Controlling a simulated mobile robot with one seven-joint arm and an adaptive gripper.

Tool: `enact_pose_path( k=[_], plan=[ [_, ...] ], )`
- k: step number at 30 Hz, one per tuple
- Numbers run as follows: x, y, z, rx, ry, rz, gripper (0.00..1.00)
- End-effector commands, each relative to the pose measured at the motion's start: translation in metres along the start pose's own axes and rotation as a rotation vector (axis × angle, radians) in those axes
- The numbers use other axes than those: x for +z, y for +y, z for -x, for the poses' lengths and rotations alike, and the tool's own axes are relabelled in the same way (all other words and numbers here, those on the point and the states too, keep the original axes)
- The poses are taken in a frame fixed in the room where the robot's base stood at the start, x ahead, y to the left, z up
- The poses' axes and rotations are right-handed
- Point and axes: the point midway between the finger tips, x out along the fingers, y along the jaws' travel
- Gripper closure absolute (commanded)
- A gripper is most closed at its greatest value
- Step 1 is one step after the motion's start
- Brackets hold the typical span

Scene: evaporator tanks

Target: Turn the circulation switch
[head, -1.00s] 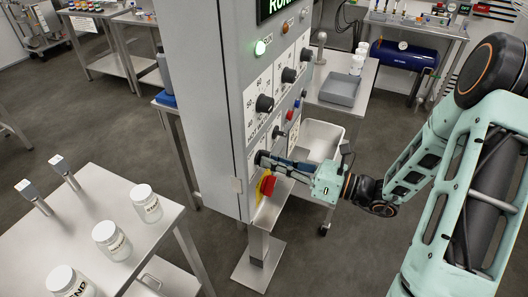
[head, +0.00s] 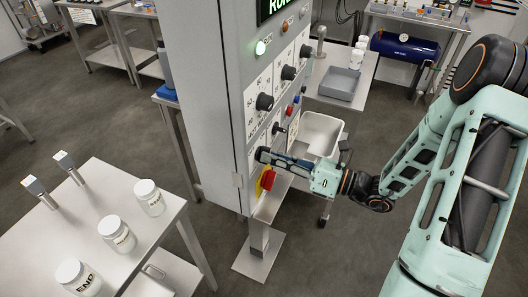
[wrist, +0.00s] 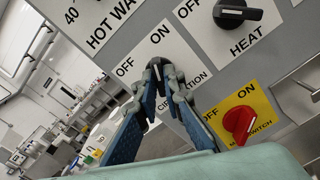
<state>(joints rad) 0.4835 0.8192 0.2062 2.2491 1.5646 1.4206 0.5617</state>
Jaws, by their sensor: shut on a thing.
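The circulation switch shows in the wrist view by its white label plate (wrist: 187,72), marked OFF at left and ON at upper right. My gripper (wrist: 157,76) has its blue fingers closed together at the tips on the switch's dark knob, in front of this plate. The fingers hide most of the knob, so I cannot tell which way it points. In the head view my gripper (head: 264,156) reaches from the right to the lower front of the grey control cabinet (head: 203,110). The switch is hidden there behind the fingers.
The black HEAT knob (wrist: 238,14) is above right of my fingers. The red main switch (wrist: 240,122) on its yellow plate is below right, close to the right finger. A steel table (head: 165,222) with jars stands left of the cabinet.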

Motion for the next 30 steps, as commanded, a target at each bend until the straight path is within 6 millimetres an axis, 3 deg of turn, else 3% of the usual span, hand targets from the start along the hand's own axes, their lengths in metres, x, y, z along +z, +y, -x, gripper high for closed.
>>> enact_pose_path(
  k=[9,30],
  plan=[
    [0.0019,0.0011,0.0001,-0.001,0.001,-0.160,1.00],
    [-0.0001,-0.0002,0.0002,0.000,0.000,-0.294,1.00]
  ],
)
